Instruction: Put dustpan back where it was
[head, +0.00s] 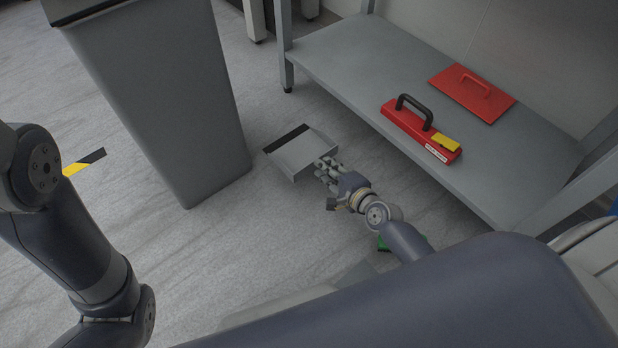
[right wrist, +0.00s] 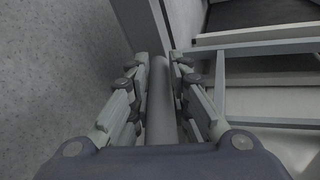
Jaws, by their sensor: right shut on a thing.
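The dustpan (head: 300,155) is a grey pan with a black front edge. In the head view it is near the floor, between the tall grey bin and the metal shelf. My right gripper (head: 326,170) is at its near right side. In the right wrist view the grey handle (right wrist: 161,105) runs between the two fingers of my right gripper (right wrist: 163,62), which are shut on it. Part of the pan (right wrist: 140,22) shows beyond the fingertips. I cannot tell whether the pan touches the floor. My left arm shows at the left, its gripper out of view.
The tall grey bin (head: 165,100) stands to the left of the dustpan. The metal shelf (head: 340,60) on the right holds a red tool (head: 405,122) with a black handle and a red plate (head: 450,85). A yellow-black floor mark (head: 85,162) and open floor lie left.

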